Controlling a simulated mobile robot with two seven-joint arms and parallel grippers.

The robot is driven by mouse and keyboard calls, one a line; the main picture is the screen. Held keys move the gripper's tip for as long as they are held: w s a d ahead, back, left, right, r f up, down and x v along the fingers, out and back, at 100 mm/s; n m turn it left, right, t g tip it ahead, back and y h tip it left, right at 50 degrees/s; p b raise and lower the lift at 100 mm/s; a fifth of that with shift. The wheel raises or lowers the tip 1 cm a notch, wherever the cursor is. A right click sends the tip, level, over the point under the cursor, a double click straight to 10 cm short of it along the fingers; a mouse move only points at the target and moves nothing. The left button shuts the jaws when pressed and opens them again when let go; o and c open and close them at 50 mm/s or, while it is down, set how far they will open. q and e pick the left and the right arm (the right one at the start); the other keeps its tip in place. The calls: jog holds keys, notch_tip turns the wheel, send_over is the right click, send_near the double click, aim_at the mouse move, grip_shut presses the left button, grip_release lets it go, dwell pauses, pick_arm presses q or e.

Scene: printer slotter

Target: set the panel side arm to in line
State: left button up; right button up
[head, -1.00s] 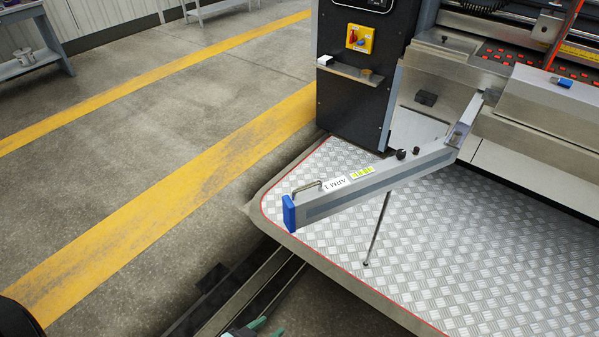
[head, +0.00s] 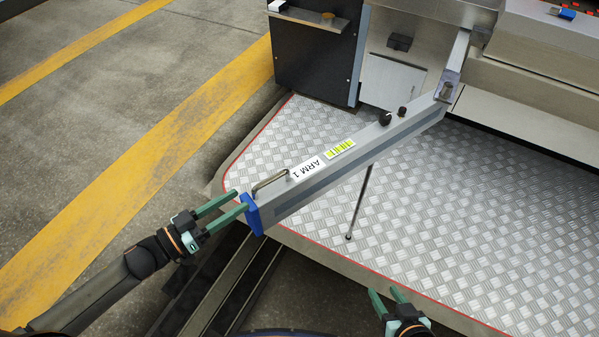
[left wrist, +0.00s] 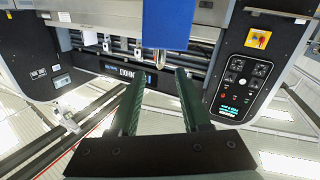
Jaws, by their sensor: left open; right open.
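The panel side arm (head: 345,160), a long grey beam labelled ARM 1, stretches diagonally from its hinge (head: 450,85) on the machine to a blue end cap (head: 253,214) at lower left. A bar handle (head: 268,182) stands on its top near the cap, and a thin rod (head: 360,203) hangs below it. My left gripper (head: 227,208) is open, with its green fingertips close to the blue cap; contact cannot be told. The blue cap (left wrist: 170,22) also shows in the left wrist view, beyond the open fingers. My right gripper (head: 384,297) is open and empty at the platform's front edge.
The arm hangs over a chequer-plate platform (head: 470,220) with a red edge line. A dark cabinet (head: 315,55) with a small shelf stands behind it. Rails (head: 225,285) run along the floor below. Open floor with yellow stripes lies to the left.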

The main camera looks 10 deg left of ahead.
aim_at(285, 171)
pick_arm(q)
jog(key=shift+m+g+h, duration=0.3)
jog(key=shift+h, duration=0.2)
jog(key=x, duration=1.3)
jog(key=shift+w+a+r, duration=0.1)
jog(key=shift+w+a, duration=0.05)
jog(key=shift+a, duration=0.05)
jog(key=shift+c, duration=0.3)
grip_shut()
